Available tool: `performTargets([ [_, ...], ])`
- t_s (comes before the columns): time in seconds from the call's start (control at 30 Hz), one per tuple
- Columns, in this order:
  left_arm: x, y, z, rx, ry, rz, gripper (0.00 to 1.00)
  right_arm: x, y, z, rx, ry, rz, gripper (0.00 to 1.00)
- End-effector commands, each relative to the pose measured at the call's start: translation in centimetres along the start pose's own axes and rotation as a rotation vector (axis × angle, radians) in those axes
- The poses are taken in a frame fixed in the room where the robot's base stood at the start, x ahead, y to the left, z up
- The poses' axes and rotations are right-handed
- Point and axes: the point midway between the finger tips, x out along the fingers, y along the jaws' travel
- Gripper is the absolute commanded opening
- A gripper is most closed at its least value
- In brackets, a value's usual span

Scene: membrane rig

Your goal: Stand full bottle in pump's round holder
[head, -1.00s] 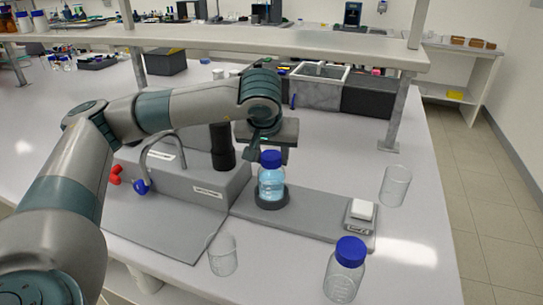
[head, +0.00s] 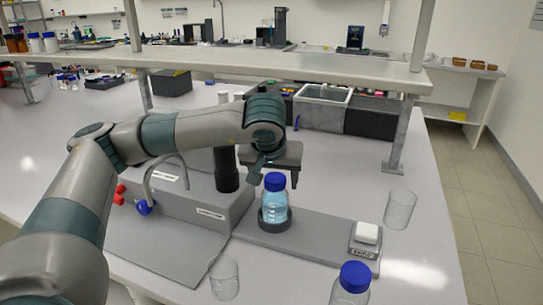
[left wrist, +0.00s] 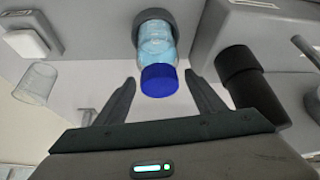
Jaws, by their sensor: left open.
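A bottle of light blue liquid with a blue cap (head: 275,203) stands upright in the dark round holder (head: 274,223) on the grey base plate of the pump rig. It also shows in the left wrist view (left wrist: 157,50), its lower end inside the round holder (left wrist: 150,18). My left gripper (head: 275,180) is open behind and above the bottle. In the left wrist view its two fingers (left wrist: 161,92) are on either side of the cap, with gaps on both sides, apart from it. My right gripper is not in view.
A clear bottle with a blue cap (head: 352,285) and an empty beaker (head: 224,279) stand at the front. Another beaker (head: 399,209) stands right of a small scale (head: 366,236). A black cylinder (head: 226,170) rises from the pump housing (head: 200,206), left of my gripper.

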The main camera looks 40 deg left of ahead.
Motion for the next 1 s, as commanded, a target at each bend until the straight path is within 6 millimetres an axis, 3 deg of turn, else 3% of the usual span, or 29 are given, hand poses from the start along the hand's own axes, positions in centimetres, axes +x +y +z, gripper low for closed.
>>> performTargets([
  [0.27, -3.4, 0.1, -0.1, 0.001, 0.005, 0.004, 0.63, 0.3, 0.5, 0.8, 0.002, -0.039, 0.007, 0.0],
  [0.7, -12.2, 0.0, -0.1, 0.0, 0.007, 0.003, 0.63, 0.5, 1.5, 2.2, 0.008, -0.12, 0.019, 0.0],
  [1.0, -15.7, 0.0, -0.2, 0.0, 0.005, 0.002, 0.63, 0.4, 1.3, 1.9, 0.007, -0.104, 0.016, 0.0],
])
